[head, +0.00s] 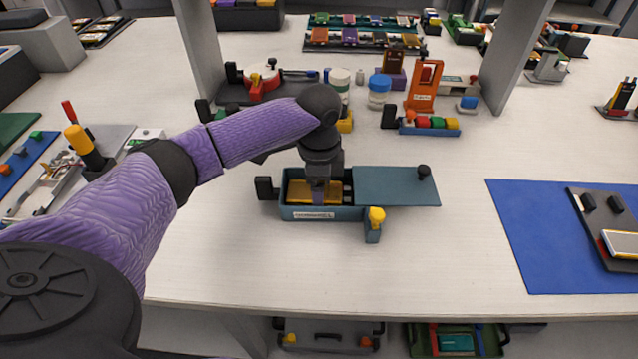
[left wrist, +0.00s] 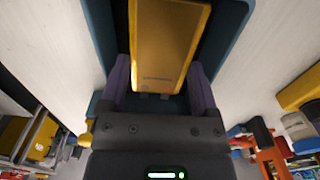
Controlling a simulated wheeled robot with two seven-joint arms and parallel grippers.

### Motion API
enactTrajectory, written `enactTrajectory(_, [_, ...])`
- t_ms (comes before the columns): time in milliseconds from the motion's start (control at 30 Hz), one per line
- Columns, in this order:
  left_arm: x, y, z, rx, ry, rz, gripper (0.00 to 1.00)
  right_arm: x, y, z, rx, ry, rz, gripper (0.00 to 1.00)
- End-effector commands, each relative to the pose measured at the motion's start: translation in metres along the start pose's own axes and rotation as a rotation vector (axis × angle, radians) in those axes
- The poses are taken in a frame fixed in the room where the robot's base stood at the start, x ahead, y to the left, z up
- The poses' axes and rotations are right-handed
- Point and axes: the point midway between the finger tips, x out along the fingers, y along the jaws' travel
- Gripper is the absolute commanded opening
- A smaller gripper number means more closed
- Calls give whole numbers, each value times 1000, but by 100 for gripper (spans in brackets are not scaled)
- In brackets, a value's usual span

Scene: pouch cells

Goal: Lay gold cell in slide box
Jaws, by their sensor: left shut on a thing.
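The gold cell (head: 300,192) lies flat inside the teal slide box (head: 328,214), in its open left part. In the left wrist view the gold cell (left wrist: 168,50) fills the space ahead of the jaws, with the box's teal wall (left wrist: 232,40) beside it. My left gripper (head: 318,192) reaches down into the box from above, its purple fingers (left wrist: 203,95) on either side of the cell's near end. It is shut on the gold cell. The sliding lid (head: 395,186) with a black knob stands open to the right. My right gripper is not in view.
A yellow-knobbed latch (head: 375,222) stands at the box's front. A black-handled red device (head: 262,82), jars (head: 379,90) and an orange stand (head: 423,88) are behind. A blue mat (head: 540,235) with a dark tray lies right. The table in front of the box is clear.

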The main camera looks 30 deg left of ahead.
Motion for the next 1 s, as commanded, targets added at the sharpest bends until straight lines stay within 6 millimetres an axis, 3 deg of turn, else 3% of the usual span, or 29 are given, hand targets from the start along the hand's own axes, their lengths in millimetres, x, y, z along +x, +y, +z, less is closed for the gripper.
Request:
enactTrajectory(33, [1,0,0,0,0,0,27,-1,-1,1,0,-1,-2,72])
enactTrajectory(67, [1,0,0,1,0,0,85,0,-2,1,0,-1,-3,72])
enactTrajectory(100, [1,0,0,1,0,0,93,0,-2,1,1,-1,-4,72])
enactTrajectory(367, [-1,0,0,0,0,-1,93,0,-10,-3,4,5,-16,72])
enactTrajectory(467, [-20,0,0,0,2,-3,93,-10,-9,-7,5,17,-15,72])
enactTrajectory(733, [-98,0,-1,0,5,-4,93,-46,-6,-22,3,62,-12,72])
enactTrajectory(867, [-117,0,0,0,2,-1,93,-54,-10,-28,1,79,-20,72])
enactTrajectory(1000, [-123,0,0,0,1,0,93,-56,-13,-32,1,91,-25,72])
